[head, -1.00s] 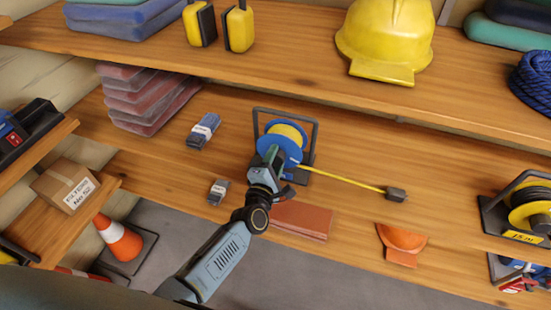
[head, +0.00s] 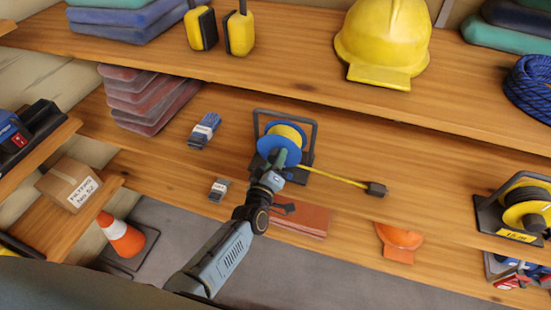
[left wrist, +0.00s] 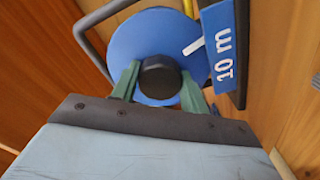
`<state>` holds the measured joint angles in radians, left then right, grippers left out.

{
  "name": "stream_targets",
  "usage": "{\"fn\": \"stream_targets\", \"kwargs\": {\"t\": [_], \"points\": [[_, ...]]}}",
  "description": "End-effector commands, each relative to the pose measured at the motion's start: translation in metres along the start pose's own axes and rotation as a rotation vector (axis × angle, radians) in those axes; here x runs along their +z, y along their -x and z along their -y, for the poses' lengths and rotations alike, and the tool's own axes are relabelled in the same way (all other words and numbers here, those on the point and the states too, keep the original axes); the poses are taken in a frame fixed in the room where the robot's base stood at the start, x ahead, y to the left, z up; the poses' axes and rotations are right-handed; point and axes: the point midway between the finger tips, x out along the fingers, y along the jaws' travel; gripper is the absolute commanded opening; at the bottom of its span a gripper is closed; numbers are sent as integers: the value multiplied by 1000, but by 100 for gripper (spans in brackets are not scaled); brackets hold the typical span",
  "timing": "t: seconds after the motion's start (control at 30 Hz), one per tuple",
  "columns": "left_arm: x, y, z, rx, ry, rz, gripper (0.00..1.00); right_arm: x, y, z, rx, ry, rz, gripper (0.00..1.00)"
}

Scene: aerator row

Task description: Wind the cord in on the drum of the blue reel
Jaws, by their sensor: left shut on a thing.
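The blue reel (head: 270,144) stands in a dark frame on the middle shelf, with yellow cord on its drum (head: 292,131). The free cord (head: 340,178) runs right along the shelf to a dark plug (head: 376,189). My left gripper (head: 280,160) is at the front of the reel. In the left wrist view, its green fingers (left wrist: 158,88) are shut on a black crank knob (left wrist: 160,76) in front of the blue disc (left wrist: 135,42). A blue "10 m" label (left wrist: 222,58) is beside it. My gripper hides part of the disc. My right gripper is not in view.
Another reel (head: 522,208) with a yellow disc stands at the right. Grey-blue bundles (head: 204,130) lie left of the reel. The upper shelf (head: 290,60) overhangs behind.

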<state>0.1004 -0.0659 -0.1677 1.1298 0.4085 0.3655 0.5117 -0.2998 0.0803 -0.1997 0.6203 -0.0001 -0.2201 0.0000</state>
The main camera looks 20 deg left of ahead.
Motion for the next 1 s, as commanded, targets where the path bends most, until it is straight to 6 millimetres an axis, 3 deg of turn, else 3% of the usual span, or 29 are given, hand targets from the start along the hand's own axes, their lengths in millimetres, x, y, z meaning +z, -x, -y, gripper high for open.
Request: {"fn": "stream_targets", "kwargs": {"t": [0.6,1.0], "points": [[0,0,0,-1,-558,0,22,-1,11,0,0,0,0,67],[0,0,1,-1,-758,0,22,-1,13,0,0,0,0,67]]}}
